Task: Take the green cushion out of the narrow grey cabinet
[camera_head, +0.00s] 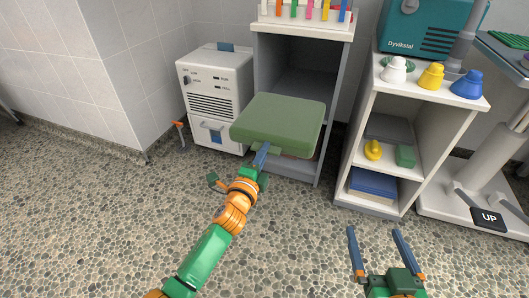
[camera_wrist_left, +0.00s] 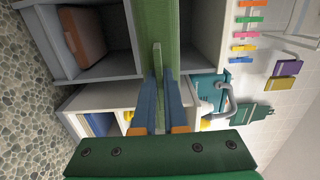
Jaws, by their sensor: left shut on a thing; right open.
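The green cushion (camera_head: 278,122) is level at the front of the narrow grey cabinet (camera_head: 324,110). My left gripper (camera_head: 262,157) is shut on the middle of its near edge. In the left wrist view the cushion (camera_wrist_left: 174,35) is seen edge-on, with the left gripper's blue fingers (camera_wrist_left: 159,85) closed on a lighter green strip at its edge. The cushion hides part of the cabinet's opening, and I cannot tell whether its far edge is still inside. My right gripper (camera_head: 376,238) is open and empty above the floor at the lower right.
A brown object (camera_wrist_left: 82,38) lies in the cabinet's lower compartment. A white machine (camera_head: 212,98) stands left of the cabinet. An open shelf unit (camera_head: 345,185) with several items stands to the right. The pebbled floor (camera_head: 120,220) in front is mostly clear.

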